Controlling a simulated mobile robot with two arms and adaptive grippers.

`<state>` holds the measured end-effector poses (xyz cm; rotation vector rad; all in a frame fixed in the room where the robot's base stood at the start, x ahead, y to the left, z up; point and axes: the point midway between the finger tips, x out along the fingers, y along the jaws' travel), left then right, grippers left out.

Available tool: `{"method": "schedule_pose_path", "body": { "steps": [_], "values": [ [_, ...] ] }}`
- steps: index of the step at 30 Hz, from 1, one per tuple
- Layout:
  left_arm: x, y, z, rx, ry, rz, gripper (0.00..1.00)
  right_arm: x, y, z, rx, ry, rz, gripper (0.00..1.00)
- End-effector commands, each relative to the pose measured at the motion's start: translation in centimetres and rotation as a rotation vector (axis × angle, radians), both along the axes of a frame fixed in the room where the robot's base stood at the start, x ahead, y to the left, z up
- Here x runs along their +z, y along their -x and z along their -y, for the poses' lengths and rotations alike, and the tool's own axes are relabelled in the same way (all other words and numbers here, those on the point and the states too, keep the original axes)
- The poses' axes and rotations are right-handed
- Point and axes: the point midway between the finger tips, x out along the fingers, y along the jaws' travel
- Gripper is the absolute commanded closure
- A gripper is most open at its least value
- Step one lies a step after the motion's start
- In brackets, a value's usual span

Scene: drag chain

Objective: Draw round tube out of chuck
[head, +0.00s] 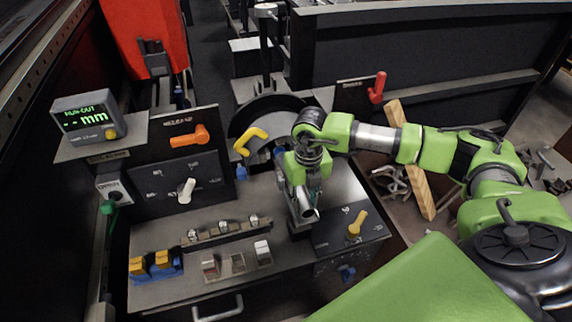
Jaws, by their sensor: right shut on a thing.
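My right gripper (300,183) reaches in from the right and points down over the bench top. It is shut on the round tube (306,205), a short silver metal cylinder whose open end faces toward the front. The tube is tilted, and the gripper and wrist cover its upper part. A dark block stands right below and around the tube; I cannot tell whether this is the chuck, or whether the tube is still inside it. My left gripper is not in view.
A panel with a yellow lever (355,226) is close to the right of the gripper. A yellow handle (250,141) stands behind left. A rail with small fittings (225,232), blue-yellow blocks (155,266) and a runout display (89,116) are left. A wooden plank (412,165) leans at right.

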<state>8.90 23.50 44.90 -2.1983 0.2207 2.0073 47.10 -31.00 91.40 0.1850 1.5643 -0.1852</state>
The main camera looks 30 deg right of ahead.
Motion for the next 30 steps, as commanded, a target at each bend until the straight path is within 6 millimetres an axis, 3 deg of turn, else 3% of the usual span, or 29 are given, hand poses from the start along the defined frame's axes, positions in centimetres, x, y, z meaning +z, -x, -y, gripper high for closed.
{"method": "schedule_pose_path", "body": {
  "steps": [30],
  "values": [
    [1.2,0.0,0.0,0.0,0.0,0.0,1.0,0.8,4.6,-1.1,0.001,0.0,0.004,0.99]
  ]
}}
